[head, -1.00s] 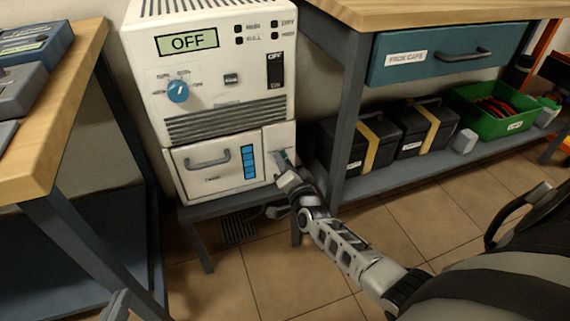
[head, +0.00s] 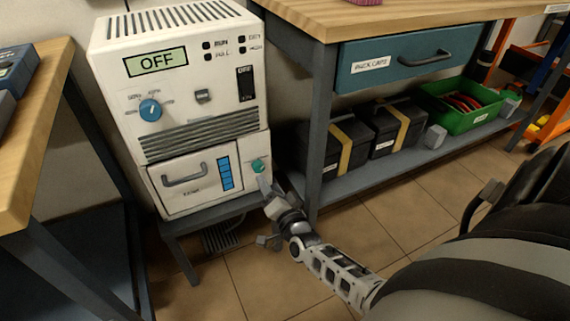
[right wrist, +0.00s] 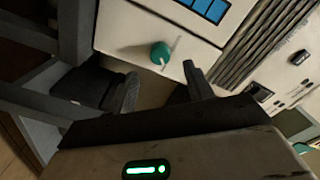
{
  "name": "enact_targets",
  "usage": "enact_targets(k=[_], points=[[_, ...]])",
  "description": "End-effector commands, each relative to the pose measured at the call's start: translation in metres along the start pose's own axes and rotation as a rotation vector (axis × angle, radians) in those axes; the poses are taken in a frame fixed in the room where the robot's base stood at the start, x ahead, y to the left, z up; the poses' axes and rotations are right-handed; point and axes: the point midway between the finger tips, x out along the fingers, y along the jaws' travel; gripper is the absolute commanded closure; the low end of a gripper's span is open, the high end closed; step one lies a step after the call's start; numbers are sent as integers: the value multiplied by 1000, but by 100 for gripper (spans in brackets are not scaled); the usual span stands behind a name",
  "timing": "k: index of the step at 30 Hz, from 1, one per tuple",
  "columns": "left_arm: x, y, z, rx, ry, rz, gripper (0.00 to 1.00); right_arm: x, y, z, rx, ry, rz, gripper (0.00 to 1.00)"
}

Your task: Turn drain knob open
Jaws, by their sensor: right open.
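The drain knob (head: 258,166) is a small green-teal knob on the lower right front of the white unit (head: 209,131), beside the drawer. In the right wrist view the knob (right wrist: 160,53) has a pale pointer line and shows beyond my fingertips, between them and apart from both. My right gripper (head: 268,205) is open and empty, just below and in front of the knob; it also shows in the right wrist view (right wrist: 163,85). The unit's display (head: 156,62) reads OFF. My left gripper is out of view.
A blue dial (head: 150,110) and a black switch (head: 245,83) sit on the unit's upper front. The drawer handle (head: 184,173) is left of the knob. A bench leg (head: 314,150) stands close right of my gripper. Floor tiles (head: 250,285) in front are clear.

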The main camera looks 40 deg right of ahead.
Motion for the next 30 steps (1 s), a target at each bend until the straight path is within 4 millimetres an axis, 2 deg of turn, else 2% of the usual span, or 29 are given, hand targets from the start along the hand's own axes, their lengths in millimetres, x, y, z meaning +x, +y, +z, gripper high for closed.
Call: enact_targets(k=[1, 6, 12, 18, 30], points=[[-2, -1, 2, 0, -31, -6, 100, -15, -2, -2, 0, -3, 2, 48], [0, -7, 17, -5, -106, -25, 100, -56, -2, -1, 1, -3, 3, 48], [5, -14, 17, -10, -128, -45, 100, -88, 0, 0, 2, -2, 2, 48], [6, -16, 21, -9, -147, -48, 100, -100, 0, 0, 1, 0, -1, 48], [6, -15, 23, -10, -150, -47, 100, -100, 0, 0, 2, 0, 0, 48]])
